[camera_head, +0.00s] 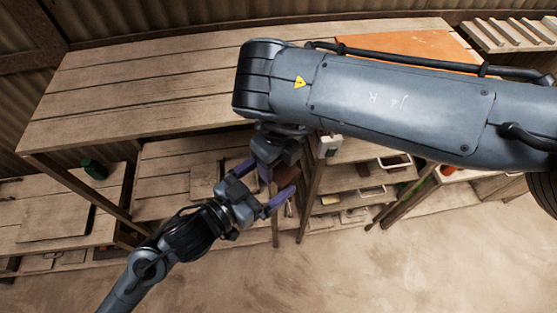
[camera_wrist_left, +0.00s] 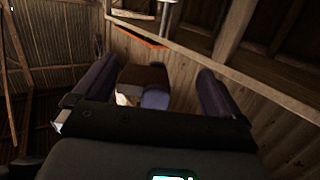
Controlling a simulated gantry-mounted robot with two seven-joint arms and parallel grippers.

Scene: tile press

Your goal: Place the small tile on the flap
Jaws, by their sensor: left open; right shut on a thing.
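My left gripper (camera_head: 266,181) is open, with its purple fingers spread, at the front edge of the workbench in the head view. My right gripper (camera_head: 277,160) hangs from the right arm just above and between those fingers. It is shut on a small dark brown block, which looks like the small tile (camera_wrist_left: 145,76). In the left wrist view this tile sits between my open left fingers, with a purple finger of the right gripper against it. I cannot tell whether the left fingers touch it. I cannot make out the flap in either view.
A long plank workbench (camera_head: 150,85) fills the back, with an orange board (camera_head: 415,48) on its right part. Drawers (camera_head: 360,175) and a lower shelf stand beneath. A slatted rack (camera_head: 510,33) is at the far right. The floor (camera_head: 400,260) in front is bare.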

